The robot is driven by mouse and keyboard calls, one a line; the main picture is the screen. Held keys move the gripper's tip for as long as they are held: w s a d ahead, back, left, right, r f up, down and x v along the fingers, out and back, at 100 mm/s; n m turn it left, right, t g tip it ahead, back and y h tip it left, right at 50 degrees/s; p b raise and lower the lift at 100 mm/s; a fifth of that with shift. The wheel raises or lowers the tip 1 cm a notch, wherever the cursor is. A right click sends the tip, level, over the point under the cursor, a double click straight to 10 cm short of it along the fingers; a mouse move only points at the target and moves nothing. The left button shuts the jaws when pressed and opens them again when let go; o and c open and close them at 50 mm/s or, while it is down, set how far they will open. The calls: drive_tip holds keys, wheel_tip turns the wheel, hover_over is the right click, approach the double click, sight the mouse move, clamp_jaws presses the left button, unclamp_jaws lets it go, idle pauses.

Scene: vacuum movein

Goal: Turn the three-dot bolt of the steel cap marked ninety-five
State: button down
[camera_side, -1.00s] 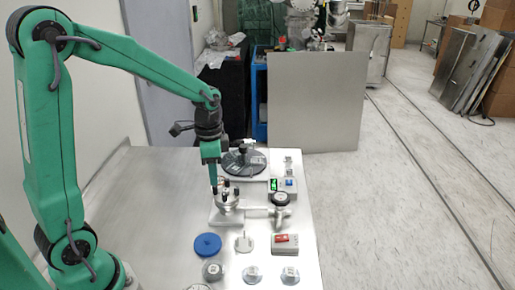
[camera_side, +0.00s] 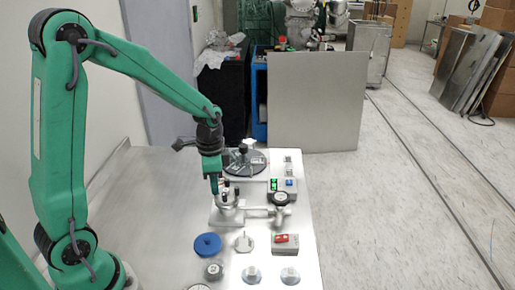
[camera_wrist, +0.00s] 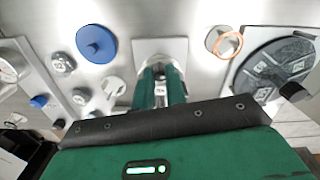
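The steel cap (camera_side: 230,203) sits on a square metal plate in the side view, with dark-topped bolts standing around it. In the wrist view a pale label on the cap (camera_wrist: 160,91) shows between my fingers; its digits are too small to read surely. My gripper (camera_side: 214,190) points down at the cap's left edge. In the wrist view the two green fingers of my gripper (camera_wrist: 161,78) stand apart with a narrow gap. The fingertips overlap the cap, and whether they touch a bolt is hidden. The dots on the bolts are too small to make out.
A blue disc (camera_side: 207,245) and several small fittings lie in front. A box with a red switch (camera_side: 285,243) is at right. The table's left side is clear.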

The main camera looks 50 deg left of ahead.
drive_tip(key=shift+n, duration=3.1)
drive_tip(key=c, duration=1.4)
unclamp_jaws()
drive_tip(key=shift+c, duration=0.2)
drive_tip(key=shift+r, duration=0.1)
drive_tip(key=shift+r, duration=3.85)
